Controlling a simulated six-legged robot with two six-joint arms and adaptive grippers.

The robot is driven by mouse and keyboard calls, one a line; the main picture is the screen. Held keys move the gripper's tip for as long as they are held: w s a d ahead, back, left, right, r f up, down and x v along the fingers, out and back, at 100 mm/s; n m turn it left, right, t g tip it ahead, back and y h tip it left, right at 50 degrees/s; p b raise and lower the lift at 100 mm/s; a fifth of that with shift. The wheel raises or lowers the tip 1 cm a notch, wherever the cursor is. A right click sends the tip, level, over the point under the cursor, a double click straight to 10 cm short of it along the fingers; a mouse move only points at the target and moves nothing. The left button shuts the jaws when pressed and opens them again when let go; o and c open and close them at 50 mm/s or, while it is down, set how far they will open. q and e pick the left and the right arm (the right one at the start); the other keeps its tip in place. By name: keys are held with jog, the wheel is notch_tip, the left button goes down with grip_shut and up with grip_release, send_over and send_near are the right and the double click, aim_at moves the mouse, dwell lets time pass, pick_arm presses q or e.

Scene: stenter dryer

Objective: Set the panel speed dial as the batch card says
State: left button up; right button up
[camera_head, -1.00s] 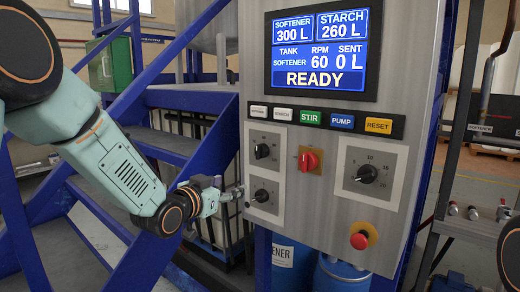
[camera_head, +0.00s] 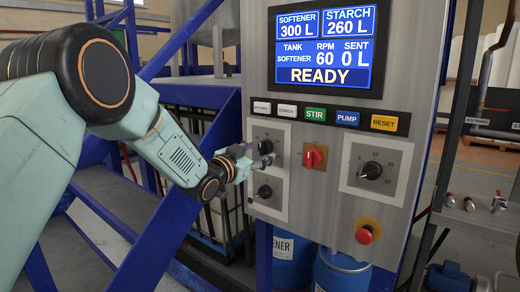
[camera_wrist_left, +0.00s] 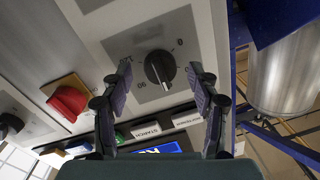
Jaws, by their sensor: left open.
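The grey control panel (camera_head: 305,222) carries an upper-left black dial (camera_head: 266,146), a lower-left dial (camera_head: 265,191) and a larger right dial (camera_head: 371,170) with numbered marks. No legible label marks any as the speed dial. My left gripper (camera_head: 264,160) is at the upper-left dial and partly covers its plate. In the left wrist view this dial (camera_wrist_left: 160,67) shows between the two open fingers, with a gap on each side. Its white pointer line shows on the knob. The screen (camera_head: 323,45) reads RPM 60 and READY. I see no batch card. My right gripper is out of view.
A red switch (camera_head: 314,157) sits right of the upper-left dial. A row of buttons, including STIR (camera_head: 315,114), runs above. A red mushroom button (camera_head: 364,236) sticks out low on the panel. Blue stair rails (camera_head: 150,235) stand left of the panel.

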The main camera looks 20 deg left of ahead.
pick_arm(q)
jog(key=shift+w, duration=0.45)
jog(key=shift+s+d+r, duration=0.1)
jog(key=shift+d+r, duration=0.1)
jog(key=shift+d, duration=0.25)
jog(key=shift+w+a+f, duration=0.2)
jog(key=shift+w+a, duration=0.1)
jog(key=shift+a, duration=0.1)
jog(key=c, duration=0.4)
jog(key=shift+s, duration=0.1)
jog(key=shift+c, duration=0.9)
jog(key=shift+d+r, duration=0.15)
jog(key=shift+d, duration=0.05)
jog(key=c, duration=0.3)
jog(key=shift+a, duration=0.1)
jog(key=c, duration=0.3)
